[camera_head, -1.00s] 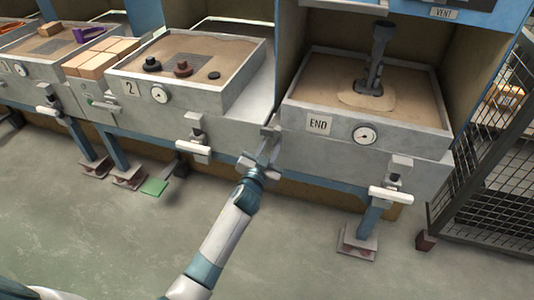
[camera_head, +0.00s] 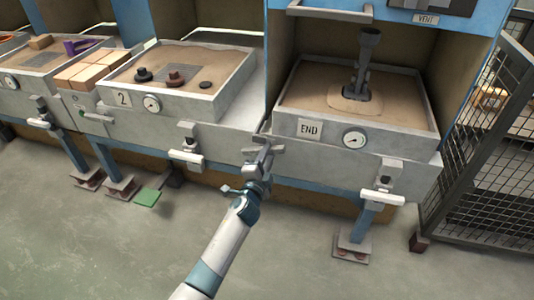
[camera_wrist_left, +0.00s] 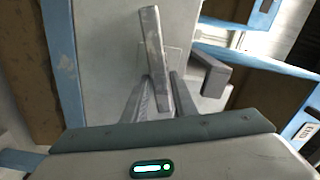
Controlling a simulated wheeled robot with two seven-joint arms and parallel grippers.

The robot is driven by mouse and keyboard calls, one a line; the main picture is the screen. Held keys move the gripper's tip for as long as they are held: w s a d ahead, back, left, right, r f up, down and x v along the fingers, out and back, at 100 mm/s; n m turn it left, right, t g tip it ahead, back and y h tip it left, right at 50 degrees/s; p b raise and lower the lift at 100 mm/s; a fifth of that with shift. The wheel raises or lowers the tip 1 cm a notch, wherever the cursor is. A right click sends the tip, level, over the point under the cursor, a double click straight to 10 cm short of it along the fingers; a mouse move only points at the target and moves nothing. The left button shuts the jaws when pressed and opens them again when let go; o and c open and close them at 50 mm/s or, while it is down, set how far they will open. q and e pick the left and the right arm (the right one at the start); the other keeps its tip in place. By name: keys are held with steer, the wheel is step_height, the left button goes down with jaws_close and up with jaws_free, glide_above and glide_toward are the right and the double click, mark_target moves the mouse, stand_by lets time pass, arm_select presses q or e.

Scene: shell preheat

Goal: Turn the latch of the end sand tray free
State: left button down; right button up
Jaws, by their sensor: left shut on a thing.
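The end sand tray (camera_head: 290,152) is a grey box of sand with an END label and a round gauge. Its latch, a worn grey bar, stands nearly upright in the left wrist view (camera_wrist_left: 153,45). My left gripper (camera_head: 262,158) is at the tray's lower left corner, shut on the latch; the fingers (camera_wrist_left: 158,100) close on the bar's lower part in the wrist view. The gripper hides much of the latch in the head view. A dark grey block (camera_wrist_left: 209,72) sticks out right of the bar. My right gripper is not in view.
Tray 2 (camera_head: 190,110) stands to the left, with a white-handled clamp (camera_head: 187,155) below it. Another clamp (camera_head: 382,195) is below the end tray's right side. A mesh fence (camera_head: 480,150) closes off the right. The floor in front is clear.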

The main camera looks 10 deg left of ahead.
arm_select(q)
steer(key=m, duration=0.3)
steer(key=shift+d+f+m, duration=0.1)
steer(key=shift+f+m, duration=0.2)
steer(key=shift+f, duration=0.1)
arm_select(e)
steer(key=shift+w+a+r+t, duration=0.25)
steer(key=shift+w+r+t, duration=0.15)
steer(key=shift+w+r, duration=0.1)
arm_select(q)
steer(key=c, duration=1.6)
jaws_free()
